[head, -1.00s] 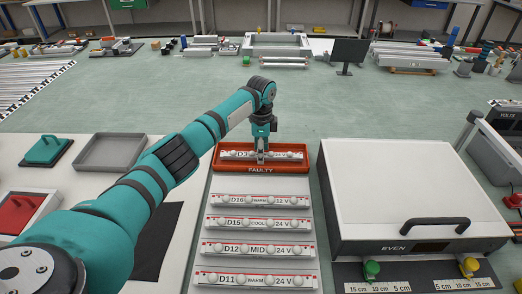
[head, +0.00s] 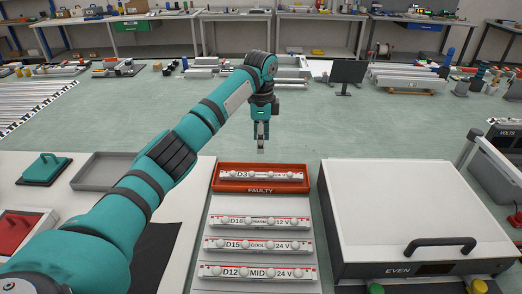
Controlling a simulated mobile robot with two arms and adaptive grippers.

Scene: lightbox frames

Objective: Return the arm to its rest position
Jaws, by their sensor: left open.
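My left arm (head: 185,140) reaches in from the lower left of the head view, over the white bench. My left gripper (head: 261,148) points down, open and empty, in the air above and beyond the red tray. The red tray (head: 261,188), marked FAULTY, holds one light bar (head: 270,176) whose label starts with D3. The gripper is apart from this bar. Below the tray, light bars D16 (head: 258,222), D15 (head: 258,245) and D12 (head: 258,272) lie in rows on a pale board. My right gripper is not in view.
A white box (head: 400,200) with a black handle, marked EVEN, stands at the right. A grey tray (head: 100,171), a teal-handled lid (head: 45,168) and a red-handled piece (head: 22,230) lie at the left. Open floor (head: 320,125) lies beyond the bench.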

